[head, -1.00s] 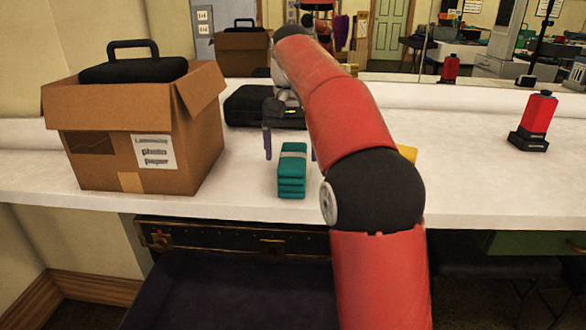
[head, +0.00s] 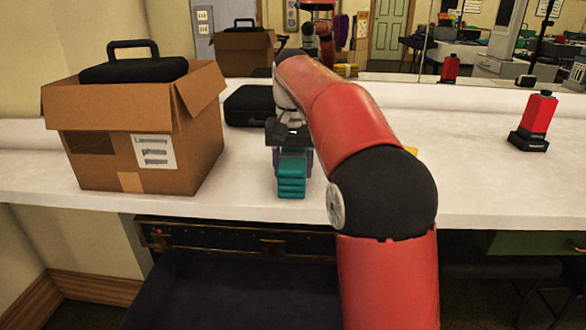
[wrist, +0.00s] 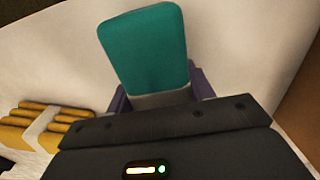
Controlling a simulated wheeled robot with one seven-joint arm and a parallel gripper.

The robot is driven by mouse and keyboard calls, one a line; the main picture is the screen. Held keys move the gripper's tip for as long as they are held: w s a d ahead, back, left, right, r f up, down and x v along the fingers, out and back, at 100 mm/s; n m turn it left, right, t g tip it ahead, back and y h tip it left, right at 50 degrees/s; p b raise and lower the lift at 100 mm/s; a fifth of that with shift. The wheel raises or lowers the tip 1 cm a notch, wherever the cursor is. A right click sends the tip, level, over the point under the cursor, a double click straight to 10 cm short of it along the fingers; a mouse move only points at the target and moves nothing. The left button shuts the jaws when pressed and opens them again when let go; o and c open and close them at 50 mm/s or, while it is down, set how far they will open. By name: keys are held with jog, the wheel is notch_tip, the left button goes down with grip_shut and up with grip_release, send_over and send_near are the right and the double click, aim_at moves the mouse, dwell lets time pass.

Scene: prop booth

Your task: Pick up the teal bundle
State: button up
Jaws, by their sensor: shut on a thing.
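The teal bundle (head: 291,186) is a stack of folded teal layers with a pale band, standing on the white counter near its front edge. My gripper (head: 292,162) is over it from above, with a purple finger at each side, shut on it. In the wrist view, the teal bundle (wrist: 146,50) stretches out past the gripper body, and the purple fingers of my gripper (wrist: 160,98) flank its pale band. The bundle's upper part is hidden by the gripper in the head view. I cannot tell any gap between bundle and counter.
A cardboard box (head: 200,135) with a black case (head: 133,69) on top stands at left. Another black case (head: 249,106) lies behind my gripper. A yellow bundle (wrist: 42,122) lies near the teal one. A red-and-black device (head: 535,121) stands at right. An open dark drawer or trunk (head: 230,290) sits below the counter edge.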

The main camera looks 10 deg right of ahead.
aim_at(293, 154)
jog(key=shift+r, duration=0.1)
jog(key=shift+r, duration=4.95)
